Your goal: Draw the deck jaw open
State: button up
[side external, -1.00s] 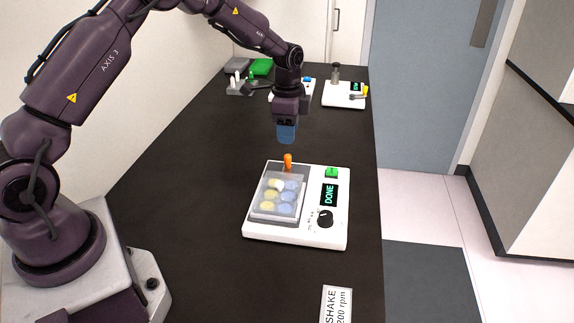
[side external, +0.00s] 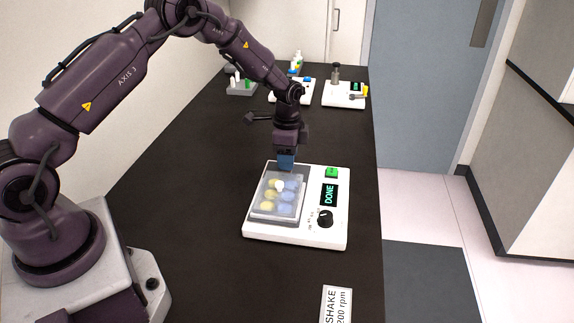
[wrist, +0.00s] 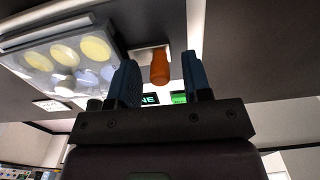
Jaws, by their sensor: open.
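A white shaker (side external: 335,225) stands on the dark bench, its display reading DONE. On its deck lies a clear-lidded plate (side external: 262,214) with yellow and blue wells; the plate also shows at upper left in the wrist view (wrist: 25,60). An orange upright handle (wrist: 160,68) stands at the plate's far edge. My gripper (side external: 286,167) is open and pointing down over that edge. In the wrist view the handle lies between its two blue fingers (wrist: 160,62), with gaps on both sides. In the side view my gripper hides the handle.
A green button (side external: 331,172) and a black dial (side external: 325,219) are on the shaker's right side. A SHAKE 200 rpm card (side external: 337,304) lies in front. Other small devices (side external: 343,97) and a rack (side external: 240,88) stand far back. The bench left of the shaker is clear.

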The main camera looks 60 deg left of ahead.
grip_shut()
jog(key=shift+w+a, duration=0.6)
jog(key=shift+a, duration=0.05)
grip_release()
notch_tip(320, 180, up, 6)
dwell(0.4)
